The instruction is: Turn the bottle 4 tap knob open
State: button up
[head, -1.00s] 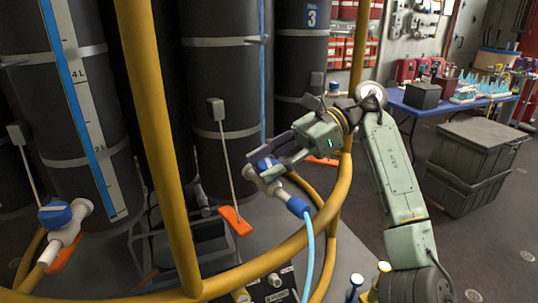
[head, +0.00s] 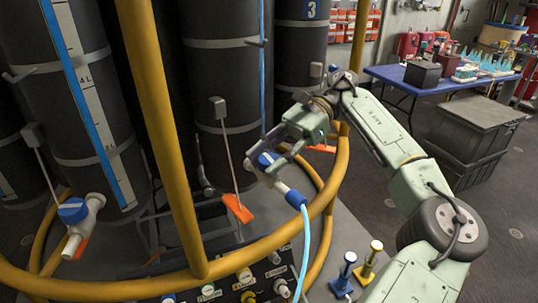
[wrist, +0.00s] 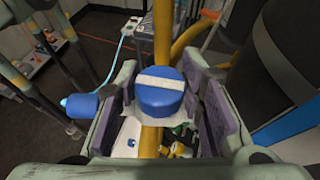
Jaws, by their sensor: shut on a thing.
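A blue round tap knob (head: 267,159) with a white bar on top sits on a white tap body in front of the middle black bottle (head: 225,90). A blue collar (head: 296,199) and a light blue hose lead from this tap. My gripper (head: 270,154) is shut on the knob, with one finger on either side. I see no number 4 on a bottle, and the bottle marked 3 (head: 302,60) stands behind to the right.
A yellow rail (head: 245,268) curves around the bottles, with a yellow upright (head: 160,120) left of my gripper. Another blue tap knob (head: 72,210) is at the left. A panel of valves is below. Grey crates (head: 470,130) and a blue table (head: 440,78) stand at right.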

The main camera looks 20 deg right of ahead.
jog(key=o, duration=1.2)
jog(key=shift+f+b, duration=0.15)
jog(key=shift+b, duration=0.2)
jog(key=shift+f+m+t+b, duration=0.2)
jog(key=shift+m+t+b, duration=0.35)
jog(key=shift+b, duration=0.7)
